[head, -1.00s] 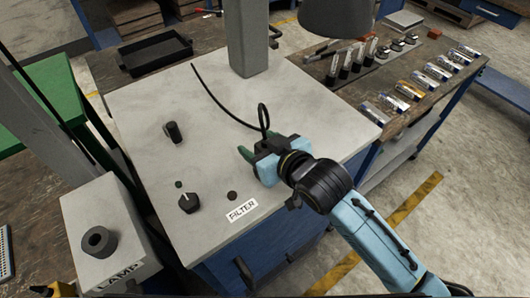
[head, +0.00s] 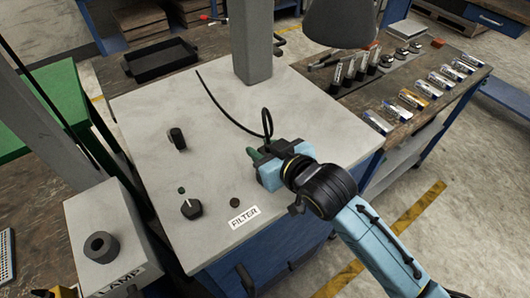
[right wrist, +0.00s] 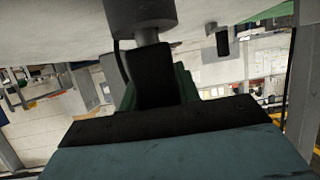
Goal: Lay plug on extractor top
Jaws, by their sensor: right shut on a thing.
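The extractor top (head: 215,170) is a wide pale grey surface with a FILTER label on its front edge. My right gripper (head: 256,156), with green fingers, is low over its right part. The right wrist view shows the green fingers (right wrist: 155,88) shut on a dark block, the plug (right wrist: 153,72). In the head view the plug is mostly hidden by the gripper. A black cable (head: 225,112) runs across the top and loops up beside the gripper. I cannot tell whether the plug touches the top. My left gripper is not in view.
A grey post (head: 252,40) rises at the back of the top, with a dark hood (head: 340,22) to its right. A black knob-like part (head: 177,138) and a dial (head: 191,208) stand on the left. A LAMP box (head: 103,235) is at the left; the middle is clear.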

